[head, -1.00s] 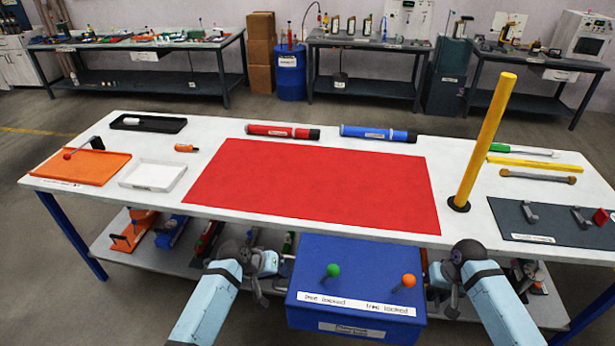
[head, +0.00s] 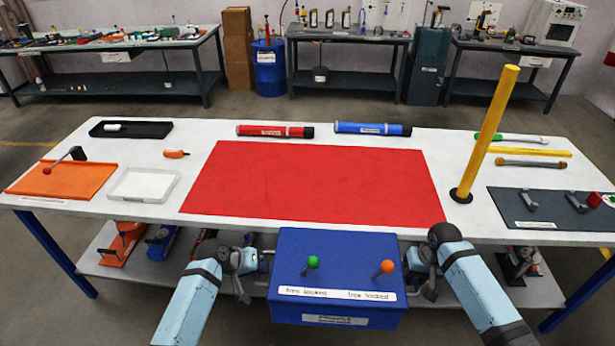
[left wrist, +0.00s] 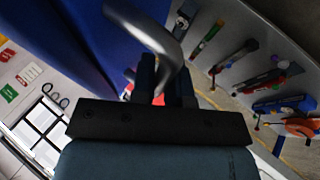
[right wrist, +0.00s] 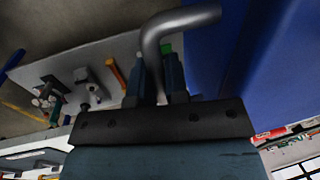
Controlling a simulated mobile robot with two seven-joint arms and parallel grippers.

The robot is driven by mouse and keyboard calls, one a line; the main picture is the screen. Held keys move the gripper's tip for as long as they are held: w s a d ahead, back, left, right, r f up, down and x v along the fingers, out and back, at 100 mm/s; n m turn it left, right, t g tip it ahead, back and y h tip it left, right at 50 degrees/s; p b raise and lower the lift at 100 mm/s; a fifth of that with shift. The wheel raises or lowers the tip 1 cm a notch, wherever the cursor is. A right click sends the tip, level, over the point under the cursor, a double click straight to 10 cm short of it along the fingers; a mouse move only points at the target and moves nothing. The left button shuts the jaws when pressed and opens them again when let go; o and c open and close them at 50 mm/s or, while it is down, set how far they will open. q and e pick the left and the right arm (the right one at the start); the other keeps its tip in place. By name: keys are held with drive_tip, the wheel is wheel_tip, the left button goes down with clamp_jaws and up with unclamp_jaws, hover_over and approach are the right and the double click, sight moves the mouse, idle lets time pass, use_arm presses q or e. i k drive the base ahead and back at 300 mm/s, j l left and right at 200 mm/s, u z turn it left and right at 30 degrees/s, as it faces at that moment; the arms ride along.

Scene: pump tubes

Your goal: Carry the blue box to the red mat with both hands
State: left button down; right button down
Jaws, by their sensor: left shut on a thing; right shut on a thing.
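The blue box (head: 337,258) is held between my two arms in front of the table's near edge, in the head view. It carries a green-knobbed lever (head: 312,263), an orange-knobbed lever (head: 385,267) and white labels. My left gripper (head: 258,262) is shut on the box's left side handle (left wrist: 150,35). My right gripper (head: 416,263) is shut on its right side handle (right wrist: 175,25). Both wrist views show a grey bar handle between the fingers, with the blue wall beside it. The red mat (head: 315,185) lies flat on the white table, beyond the box, with nothing on it.
On the table (head: 475,215), a yellow post (head: 488,135) stands right of the mat. A red tube (head: 275,131) and a blue tube (head: 372,128) lie behind it. A white tray (head: 144,185) and orange tray (head: 62,180) are at left; a dark panel (head: 550,208) is at right.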

sight(314, 177)
drive_tip(key=j, duration=0.2)
drive_tip(key=i+j, duration=0.25)
drive_tip(key=i, duration=1.35)
